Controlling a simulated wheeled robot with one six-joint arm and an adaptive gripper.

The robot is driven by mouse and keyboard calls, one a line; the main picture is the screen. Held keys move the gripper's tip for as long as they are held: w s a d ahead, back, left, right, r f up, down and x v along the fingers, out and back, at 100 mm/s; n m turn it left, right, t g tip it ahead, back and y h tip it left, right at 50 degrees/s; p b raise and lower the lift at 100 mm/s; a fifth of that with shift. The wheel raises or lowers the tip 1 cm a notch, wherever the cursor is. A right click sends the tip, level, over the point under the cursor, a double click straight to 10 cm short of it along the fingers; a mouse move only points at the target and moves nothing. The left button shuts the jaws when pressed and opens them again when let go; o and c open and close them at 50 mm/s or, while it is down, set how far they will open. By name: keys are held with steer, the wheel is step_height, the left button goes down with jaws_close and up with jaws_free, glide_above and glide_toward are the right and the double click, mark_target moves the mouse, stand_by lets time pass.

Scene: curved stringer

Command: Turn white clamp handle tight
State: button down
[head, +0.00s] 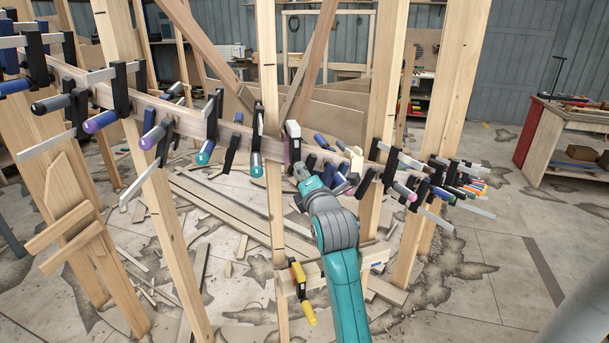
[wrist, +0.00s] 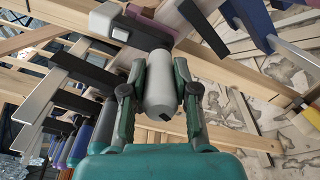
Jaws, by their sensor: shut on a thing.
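The white clamp handle (wrist: 160,82) is a pale grey-white cylinder with a small dark mark at its near end. My gripper (wrist: 158,88) is shut on it, one green finger along each side. The clamp's dark body (wrist: 130,32) sits just beyond the handle in the wrist view, with a pale bar end (wrist: 103,17) and a mauve part beside it. In the head view the clamp's pale top (head: 293,129) stands above my gripper (head: 302,172) at the curved stringer (head: 240,128). The handle is mostly hidden there by my gripper.
Several clamps with coloured handles line the stringer on both sides, close to my gripper. Wooden posts (head: 270,110) stand nearby. A yellow-handled clamp (head: 302,290) hangs on a lower rail. Loose boards lie on the floor. A workbench (head: 565,145) stands at the right.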

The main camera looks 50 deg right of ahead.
steer(key=m, duration=0.4)
steer(key=shift+f+m, duration=0.1)
steer(key=shift+m, duration=0.2)
steer(key=m, duration=0.3)
steer(key=shift+m, duration=0.4)
steer(key=m, duration=0.4)
steer(key=shift+f, duration=0.15)
steer(key=m, duration=1.1)
steer(key=shift+w+a, duration=0.1)
steer(key=shift+a, duration=0.05)
steer(key=m, duration=0.6)
steer(key=shift+a+m, duration=0.1)
steer(key=shift+m, duration=0.3)
